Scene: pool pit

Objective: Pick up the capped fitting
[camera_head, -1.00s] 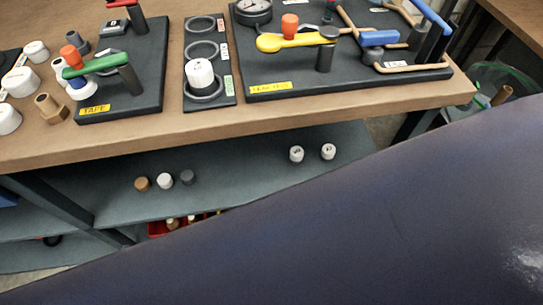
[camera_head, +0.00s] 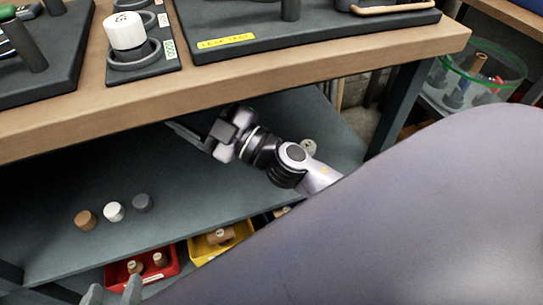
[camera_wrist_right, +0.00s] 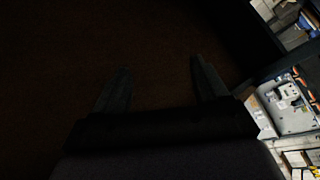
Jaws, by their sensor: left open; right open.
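A white capped piece (camera_head: 126,31) stands upright in a dark ring on the table-top board. I cannot tell which is the capped fitting. My right gripper (camera_head: 190,130) is between the tabletop and the shelf, pointing left, away from both pieces. In the right wrist view its fingers (camera_wrist_right: 160,68) are apart with nothing between them. My left gripper (camera_head: 112,292) shows only its fingertips at the bottom left edge, apart and empty, below the shelf's front edge.
Brown (camera_head: 85,220), white (camera_head: 114,211) and grey (camera_head: 142,203) caps stand on the shelf's left part. A red bin (camera_head: 112,275) and yellow bin (camera_head: 205,252) with fittings sit below. The table's front edge (camera_head: 250,75) overhangs the shelf. A clear green-rimmed bin (camera_head: 455,68) is at right.

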